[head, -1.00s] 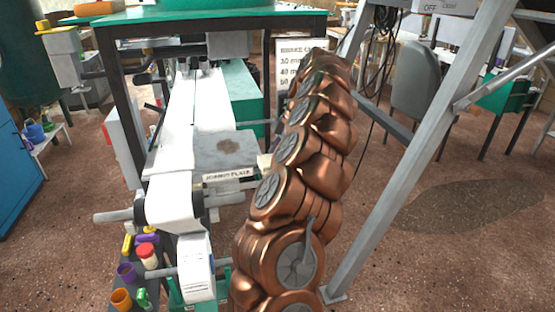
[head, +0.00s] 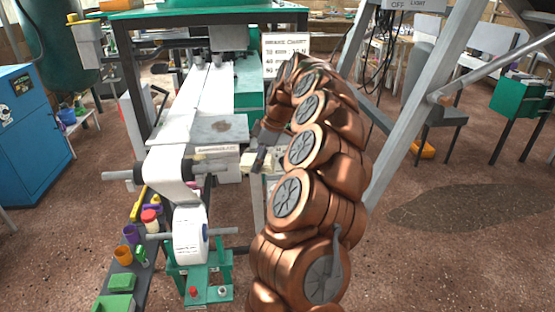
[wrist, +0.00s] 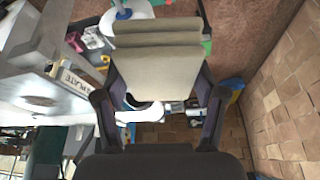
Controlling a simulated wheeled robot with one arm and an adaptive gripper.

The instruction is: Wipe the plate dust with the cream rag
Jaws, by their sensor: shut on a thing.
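My gripper (head: 262,156) is just right of the plate's right end. It is shut on the cream rag (wrist: 158,68), a folded block between both fingers. The rag (head: 247,161) also shows in the head view, apart from the dust patch.
A paper roll (head: 190,238) hangs below the plate. Several cups and bottles stand on a rack at the lower left, including an orange cup (head: 122,255). A slanted grey metal strut (head: 430,115) stands right of my arm. A blue cabinet (head: 32,135) is at far left.

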